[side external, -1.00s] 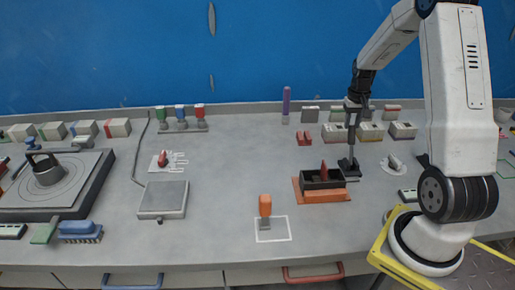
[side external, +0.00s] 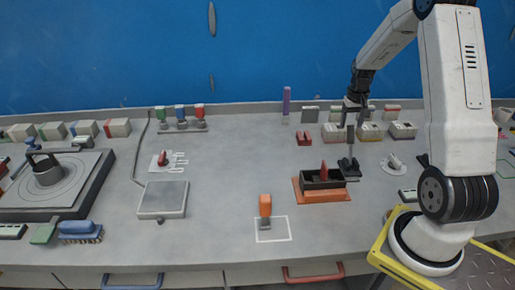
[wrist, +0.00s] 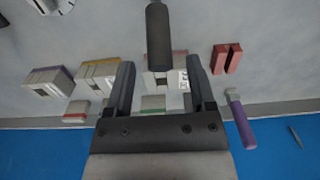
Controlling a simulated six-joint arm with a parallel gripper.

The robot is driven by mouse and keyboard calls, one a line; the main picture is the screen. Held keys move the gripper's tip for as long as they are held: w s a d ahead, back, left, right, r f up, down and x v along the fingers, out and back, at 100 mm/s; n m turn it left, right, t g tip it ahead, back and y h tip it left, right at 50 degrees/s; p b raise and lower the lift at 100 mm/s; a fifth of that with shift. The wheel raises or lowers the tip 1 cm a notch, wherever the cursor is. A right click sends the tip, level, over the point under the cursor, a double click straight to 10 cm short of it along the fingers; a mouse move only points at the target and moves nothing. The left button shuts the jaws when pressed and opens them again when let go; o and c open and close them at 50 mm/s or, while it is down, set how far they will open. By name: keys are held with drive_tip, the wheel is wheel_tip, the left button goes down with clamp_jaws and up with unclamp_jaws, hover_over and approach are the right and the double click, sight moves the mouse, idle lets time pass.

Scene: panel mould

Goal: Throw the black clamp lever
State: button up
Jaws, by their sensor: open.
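The black clamp lever (side external: 350,135) stands about upright on its dark base, beside the right end of the dark mould box (side external: 311,184). In the wrist view its dark cylindrical grip (wrist: 158,38) hangs in from the top, in line with the space between my fingers. My gripper (side external: 351,112) is at the lever's upper end in the side view. In the wrist view my gripper (wrist: 159,80) is open, with a finger on either side of the lever's line and no contact visible. The exact depth between fingers and grip is unclear.
The box sits on an orange plate (side external: 308,197) and holds a red upright piece (side external: 323,172). Several pale blocks (side external: 402,130) line the back right. Red blocks (side external: 304,138) and a purple stick (side external: 286,100) stand to the left.

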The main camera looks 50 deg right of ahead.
drive_tip(key=shift+r, duration=0.15)
drive_tip(key=shift+r, duration=3.35)
drive_tip(key=shift+a, duration=0.1)
drive_tip(key=w+a+f+n+t, duration=0.1)
drive_tip(key=w+a+n, duration=0.1)
drive_tip(key=a, duration=0.7)
drive_tip(key=w+a+f+n, duration=0.1)
drive_tip(key=w+a+n, duration=0.1)
drive_tip(key=a, duration=0.7)
drive_tip(key=s+a+f+n, duration=0.1)
drive_tip(key=s+a+n, duration=0.1)
drive_tip(key=a, duration=0.5)
drive_tip(key=s+a+f+n+t, duration=0.1)
drive_tip(key=s+a+n, duration=0.2)
drive_tip(key=a, duration=0.5)
drive_tip(key=shift+s+a+f+t, duration=0.2)
drive_tip(key=shift+s+f+t, duration=0.15)
drive_tip(key=shift+s, duration=0.55)
